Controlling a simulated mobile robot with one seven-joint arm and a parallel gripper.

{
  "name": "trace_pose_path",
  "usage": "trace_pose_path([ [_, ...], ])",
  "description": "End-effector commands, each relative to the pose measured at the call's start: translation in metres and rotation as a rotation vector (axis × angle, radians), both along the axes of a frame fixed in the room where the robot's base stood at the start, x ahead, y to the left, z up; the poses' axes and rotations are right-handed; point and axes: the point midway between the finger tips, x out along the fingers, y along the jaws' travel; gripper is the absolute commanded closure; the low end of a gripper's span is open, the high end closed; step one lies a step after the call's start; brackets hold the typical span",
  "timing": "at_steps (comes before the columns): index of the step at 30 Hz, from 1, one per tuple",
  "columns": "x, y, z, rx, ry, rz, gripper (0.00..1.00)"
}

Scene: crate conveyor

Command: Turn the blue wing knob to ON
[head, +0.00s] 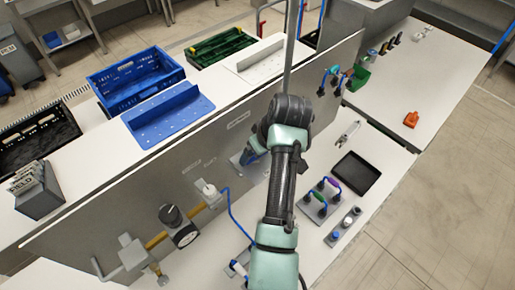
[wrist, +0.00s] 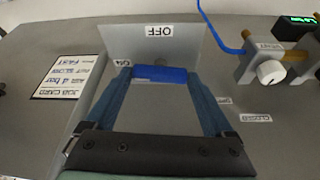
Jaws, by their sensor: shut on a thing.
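The blue wing knob (wrist: 160,74) sits in front of a grey plate (wrist: 190,45) in the wrist view, its bar lying across the picture. The OFF label (wrist: 160,31) is above it and the ON label (wrist: 122,62) is at its upper left, by the left finger. My gripper (wrist: 160,76) is shut on the knob, one finger at each end of the bar. In the head view my arm hides most of the gripper and knob; only a blue bit shows beside the wrist at the panel.
A job card (wrist: 62,80) is left of the plate. A white dial (wrist: 270,72) with a blue cable stands to the right.

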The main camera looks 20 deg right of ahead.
Motion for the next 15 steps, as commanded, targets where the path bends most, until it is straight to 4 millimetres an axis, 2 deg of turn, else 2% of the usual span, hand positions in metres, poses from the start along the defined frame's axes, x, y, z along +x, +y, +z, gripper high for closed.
trace_pose_path([
  [7, 0.0012, -0.0012, 0.0016, -0.001, -0.003, 0.101, 0.68],
  [15, 0.0015, -0.0011, 0.0015, -0.002, -0.004, 0.137, 0.68],
])
